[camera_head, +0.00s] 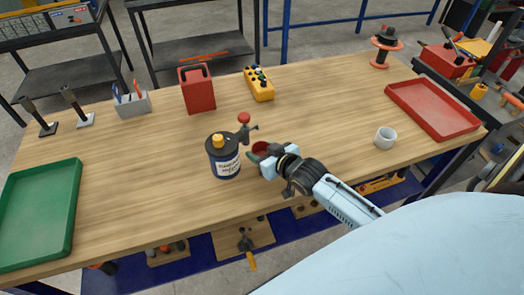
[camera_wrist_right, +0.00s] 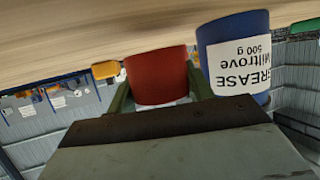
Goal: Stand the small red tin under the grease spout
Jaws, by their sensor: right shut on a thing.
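A dark blue grease can (camera_head: 223,160) with a yellow cap and a white label stands upright on the wooden table. A spout (camera_head: 251,128) with a red knob sticks out on its right side. My right gripper (camera_head: 264,156) is shut on the small red tin (camera_head: 262,148), just right of the can and below the spout in the picture. In the right wrist view the red tin (camera_wrist_right: 158,76) sits between the green fingers, with the blue grease can (camera_wrist_right: 236,52) close beside it. I cannot tell whether the tin touches the table. My left gripper is not in view.
A white mug (camera_head: 385,138) and a red tray (camera_head: 432,108) are at the right. A green tray (camera_head: 40,215) is at the left. A red canister (camera_head: 197,90) and a yellow control box (camera_head: 259,84) stand behind. The table between can and green tray is clear.

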